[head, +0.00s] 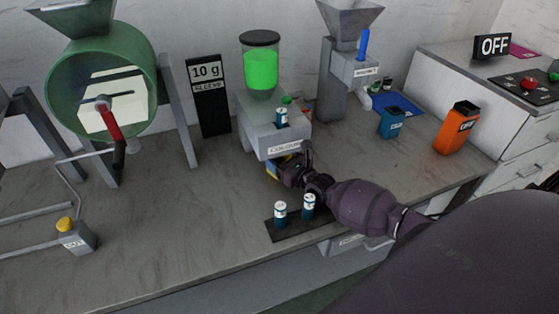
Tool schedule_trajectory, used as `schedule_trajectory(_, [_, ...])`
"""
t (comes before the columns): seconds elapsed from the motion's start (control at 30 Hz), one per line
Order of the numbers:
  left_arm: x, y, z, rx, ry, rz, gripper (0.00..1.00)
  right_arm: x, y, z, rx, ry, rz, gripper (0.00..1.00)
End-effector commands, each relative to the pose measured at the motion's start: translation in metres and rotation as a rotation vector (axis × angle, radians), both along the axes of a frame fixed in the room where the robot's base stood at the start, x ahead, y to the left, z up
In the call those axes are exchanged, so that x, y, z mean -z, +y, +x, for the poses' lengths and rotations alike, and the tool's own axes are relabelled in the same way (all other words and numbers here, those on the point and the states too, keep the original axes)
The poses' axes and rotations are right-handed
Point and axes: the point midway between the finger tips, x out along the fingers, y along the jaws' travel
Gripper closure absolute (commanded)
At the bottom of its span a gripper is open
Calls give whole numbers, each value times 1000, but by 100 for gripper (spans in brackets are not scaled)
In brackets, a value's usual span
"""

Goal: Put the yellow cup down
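The yellow cup (273,168) shows only as a small patch of yellow with some blue, below the front of the dispenser labelled COLOUR. My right gripper (292,168) is right up against it from the right and hides most of it. I cannot tell whether the fingers are closed on the cup, or whether the cup rests on the table. My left gripper is not in view.
The colour dispenser (272,138) stands directly behind my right gripper. Two small labelled cylinders (280,211) stand on a dark mat (290,231) in front. A blue cup (391,122) and an orange container (457,128) stand right.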

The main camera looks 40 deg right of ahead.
Motion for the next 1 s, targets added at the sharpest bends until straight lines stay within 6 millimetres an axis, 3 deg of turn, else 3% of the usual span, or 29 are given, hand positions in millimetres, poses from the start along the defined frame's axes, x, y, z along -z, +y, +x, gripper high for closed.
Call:
schedule_trajectory(0.3, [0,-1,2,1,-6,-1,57,1,0,0,0,-1,0,57])
schedule_trajectory(0.33, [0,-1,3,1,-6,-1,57,1,0,0,0,-1,0,33])
schedule_trajectory(0.5, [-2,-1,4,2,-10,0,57,0,0,0,0,-2,0,9])
schedule_trajectory(0.87, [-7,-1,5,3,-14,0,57,-4,0,0,0,-3,-1,9])
schedule_trajectory(1.0, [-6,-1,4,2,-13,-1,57,-1,-3,-17,0,0,2,9])
